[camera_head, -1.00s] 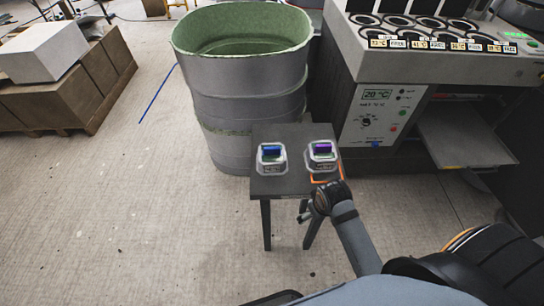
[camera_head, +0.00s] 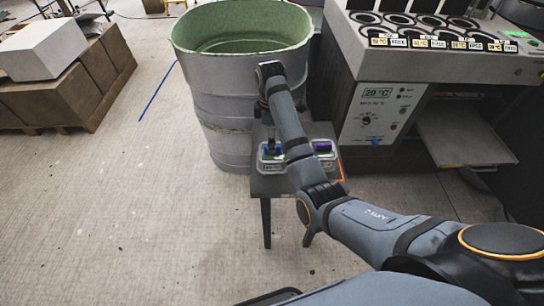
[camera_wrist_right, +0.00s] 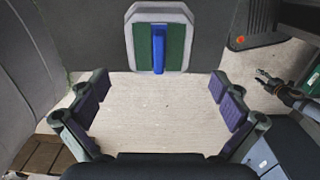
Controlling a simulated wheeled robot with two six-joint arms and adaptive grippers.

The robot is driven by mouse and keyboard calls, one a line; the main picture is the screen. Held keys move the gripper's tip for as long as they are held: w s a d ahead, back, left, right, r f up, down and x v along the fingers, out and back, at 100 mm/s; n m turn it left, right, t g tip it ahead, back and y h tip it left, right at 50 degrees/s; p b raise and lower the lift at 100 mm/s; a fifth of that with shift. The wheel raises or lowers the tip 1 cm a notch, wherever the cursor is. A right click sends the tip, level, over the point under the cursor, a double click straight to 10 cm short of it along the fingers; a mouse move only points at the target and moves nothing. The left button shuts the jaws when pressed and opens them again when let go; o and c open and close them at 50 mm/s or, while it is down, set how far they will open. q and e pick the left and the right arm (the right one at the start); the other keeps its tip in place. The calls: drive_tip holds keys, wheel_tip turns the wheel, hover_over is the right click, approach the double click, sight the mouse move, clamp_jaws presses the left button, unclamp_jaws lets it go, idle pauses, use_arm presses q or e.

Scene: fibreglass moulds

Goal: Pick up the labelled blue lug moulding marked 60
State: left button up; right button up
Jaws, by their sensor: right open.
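A blue lug moulding (camera_wrist_right: 158,48) lies in a pale grey tray with a green inside at the top of the right wrist view. In the head view it (camera_head: 279,150) is partly covered by my right arm, on a small dark table. My right gripper (camera_wrist_right: 158,80) is open and empty; the moulding lies beyond its fingertips, not between them. In the head view the arm hides most of this gripper. A small forked gripper at the right of the wrist view appears to be my left gripper (camera_wrist_right: 266,80); its jaws are too small to judge. No marking is readable.
A purple moulding (camera_head: 322,147) sits in a similar tray to the right on the table (camera_head: 266,185). A large grey drum (camera_head: 215,100) stands behind, and a control cabinet (camera_head: 375,110) to the right.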

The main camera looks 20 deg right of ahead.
sight(272, 155)
drive_tip(key=shift+r, duration=0.15)
wheel_tip(272, 155, down, 5)
drive_tip(key=b, duration=0.3)
drive_tip(key=f, duration=0.5)
drive_tip(key=shift+d+f+p, duration=0.25)
drive_tip(key=shift+f+p, duration=0.05)
drive_tip(key=shift+r, duration=0.1)
drive_tip(key=c, duration=1)
